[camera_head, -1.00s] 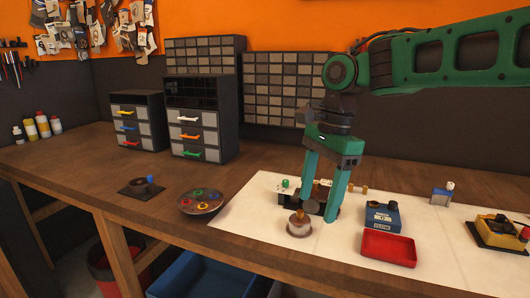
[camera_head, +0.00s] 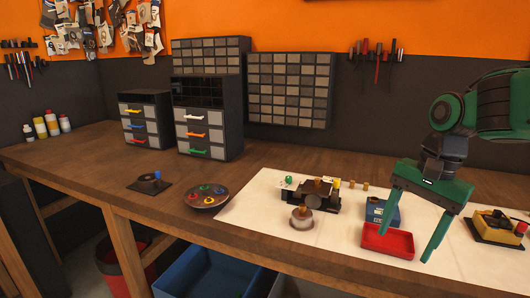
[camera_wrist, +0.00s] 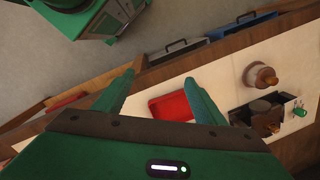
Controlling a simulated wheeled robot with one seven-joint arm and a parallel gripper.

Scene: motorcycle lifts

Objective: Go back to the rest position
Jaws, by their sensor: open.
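My green gripper (camera_head: 408,218) is open and empty at the right of the head view, above the white mat (camera_head: 258,222). Its two fingers are spread wide, in front of the red tray (camera_head: 376,248) and the blue box (camera_head: 374,214). In the wrist view the open fingers (camera_wrist: 160,92) frame the red tray (camera_wrist: 172,106). I cannot tell the exact height of the fingertips above the mat.
A black fixture (camera_head: 322,202) and a round metal piece with a brown knob (camera_head: 301,218) stand left of the tray. A yellow and black device (camera_head: 492,225) is at the right. A round dish (camera_head: 206,197) and drawer cabinets (camera_head: 207,132) stand further left. The wooden bench (camera_head: 90,170) has free room.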

